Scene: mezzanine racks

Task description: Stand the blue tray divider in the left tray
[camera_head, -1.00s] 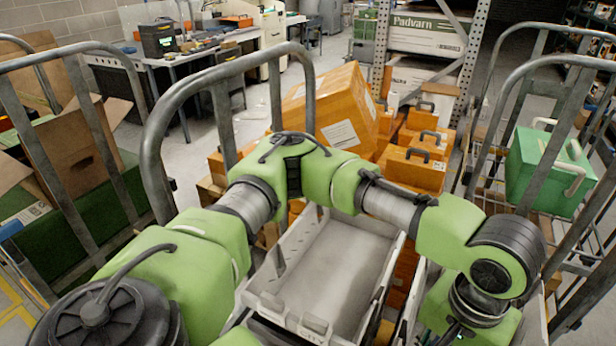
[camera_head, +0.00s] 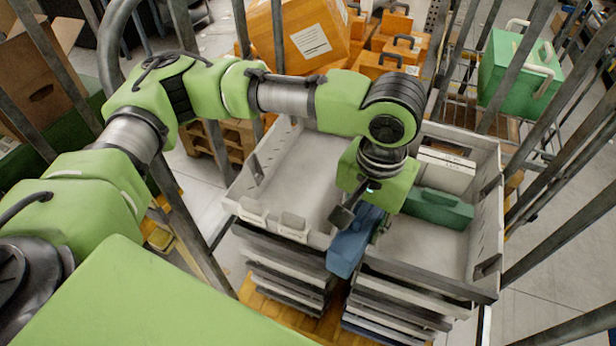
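The left tray (camera_head: 297,180) is a pale grey, open tray on a stack and looks empty where I see it. The blue tray divider (camera_head: 346,250) is at the front, where the left tray meets the right tray (camera_head: 470,262). My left gripper (camera_head: 362,220) points down at the divider's upper end, with a dark finger at its left side and another dark part at its right. I cannot tell whether the fingers are closed on it or whether it is lifted. My arm hides part of the left tray. My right gripper is not in view.
The right tray holds a green block-like piece (camera_head: 438,208) and a white box (camera_head: 447,165). Grey cage bars stand on both sides. Orange cases (camera_head: 400,48), a large orange box (camera_head: 300,35) and a green case (camera_head: 518,75) are behind.

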